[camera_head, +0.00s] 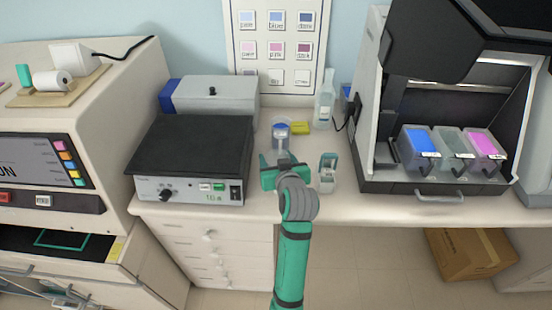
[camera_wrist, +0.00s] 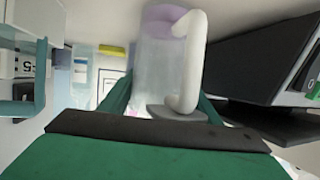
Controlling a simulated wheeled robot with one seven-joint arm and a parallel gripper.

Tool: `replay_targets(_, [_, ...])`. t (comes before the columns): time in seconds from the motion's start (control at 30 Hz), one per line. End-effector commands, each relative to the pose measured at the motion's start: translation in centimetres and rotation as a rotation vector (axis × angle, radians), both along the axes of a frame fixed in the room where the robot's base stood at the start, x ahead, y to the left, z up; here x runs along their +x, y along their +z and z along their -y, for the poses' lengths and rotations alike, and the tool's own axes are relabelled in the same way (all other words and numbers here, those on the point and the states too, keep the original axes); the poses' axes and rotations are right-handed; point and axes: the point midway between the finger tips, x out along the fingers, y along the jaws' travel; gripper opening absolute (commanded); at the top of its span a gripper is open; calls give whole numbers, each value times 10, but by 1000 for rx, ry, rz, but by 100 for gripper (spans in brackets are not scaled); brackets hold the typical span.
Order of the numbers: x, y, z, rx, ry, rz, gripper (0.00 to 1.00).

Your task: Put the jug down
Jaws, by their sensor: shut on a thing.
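The jug (camera_head: 281,133) is a small clear vessel with blue showing at its top, over the counter just beyond my gripper. In the wrist view the jug (camera_wrist: 158,65) looks translucent, with a purplish rim and a white handle (camera_wrist: 190,62) facing the camera. My green gripper (camera_head: 283,172) is shut on the jug; in the wrist view my gripper (camera_wrist: 162,104) has a finger on either side of its lower part. The jug looks upright in the head view. Its base is hidden there, so I cannot tell whether it touches the counter.
A black-topped device (camera_head: 190,145) stands close on the left. A small teal-and-white holder (camera_head: 327,173) stands close on the right. A clear bottle (camera_head: 324,103) and a yellow block (camera_head: 300,128) are behind. A machine with several colored tanks (camera_head: 422,143) is further right.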

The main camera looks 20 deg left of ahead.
Motion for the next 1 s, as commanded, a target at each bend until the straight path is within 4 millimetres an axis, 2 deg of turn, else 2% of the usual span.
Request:
replay_targets(0.17, [0, -3, 0, -1, 0, -1, 24])
replay_targets(0.2, [0, -3, 0, -1, 0, -1, 61])
replay_targets(0.27, [0, -3, 0, -1, 0, -1, 75])
replay_targets(0.67, [-2, 2, 1, 0, -1, 0, 75])
replay_targets(0.87, [-25, 13, 16, 1, -2, 1, 75])
replay_targets(1.0, [-49, 24, 30, 1, -2, 1, 75])
